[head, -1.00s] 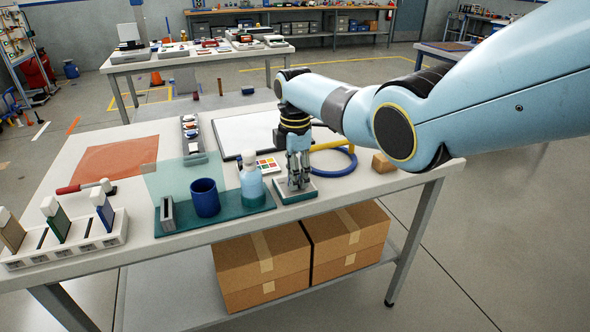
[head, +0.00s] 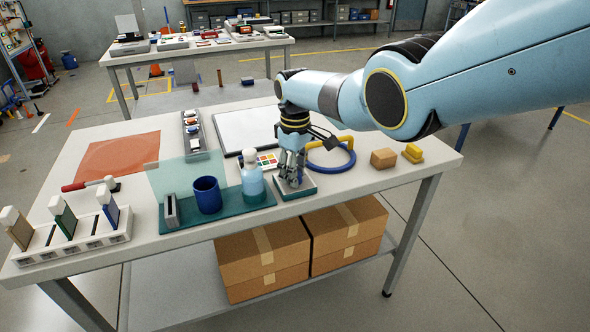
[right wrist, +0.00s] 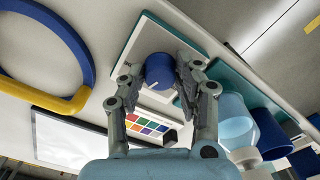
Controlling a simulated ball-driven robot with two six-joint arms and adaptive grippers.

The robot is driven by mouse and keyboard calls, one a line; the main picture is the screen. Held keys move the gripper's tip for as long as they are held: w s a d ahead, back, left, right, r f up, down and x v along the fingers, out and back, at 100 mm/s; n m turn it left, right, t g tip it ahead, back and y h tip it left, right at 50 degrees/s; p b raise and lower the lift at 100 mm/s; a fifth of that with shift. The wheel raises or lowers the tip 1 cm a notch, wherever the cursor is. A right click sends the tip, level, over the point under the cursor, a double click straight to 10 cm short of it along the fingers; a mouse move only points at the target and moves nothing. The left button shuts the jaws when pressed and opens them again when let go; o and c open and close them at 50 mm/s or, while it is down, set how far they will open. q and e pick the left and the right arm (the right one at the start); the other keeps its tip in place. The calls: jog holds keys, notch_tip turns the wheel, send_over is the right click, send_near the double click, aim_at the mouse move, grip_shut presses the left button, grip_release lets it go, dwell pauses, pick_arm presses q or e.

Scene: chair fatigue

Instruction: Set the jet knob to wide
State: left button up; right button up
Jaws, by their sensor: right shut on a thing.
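The jet knob (right wrist: 159,70) is a round blue knob on a pale plate with a teal edge (right wrist: 142,42). In the head view this plate (head: 308,191) lies at the front of the table, and the gripper hides the knob. My right gripper (head: 290,181) points down over the plate. In the right wrist view the right gripper (right wrist: 160,78) has its fingers closed on both sides of the knob. A small light mark shows at the knob's edge; I cannot read its setting. My left gripper is not in view.
A bottle (head: 252,181) and a blue cup (head: 207,195) stand close left of the plate on a teal mat (head: 238,217). A blue ring with a yellow grip (head: 345,164) lies behind right. A wooden block (head: 383,158) and a yellow item (head: 413,153) lie right.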

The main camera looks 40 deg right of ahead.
jog(key=m, duration=0.4)
jog(key=shift+m, duration=0.3)
jog(key=shift+m+p, duration=0.35)
jog(key=shift+m, duration=1.55)
grip_shut()
jog(key=o, duration=1.1)
grip_release()
jog(key=shift+o, duration=0.2)
jog(key=shift+w+r, duration=0.1)
jog(key=shift+r, duration=0.5)
notch_tip(320, 180, up, 11)
jog(key=shift+f, duration=0.25)
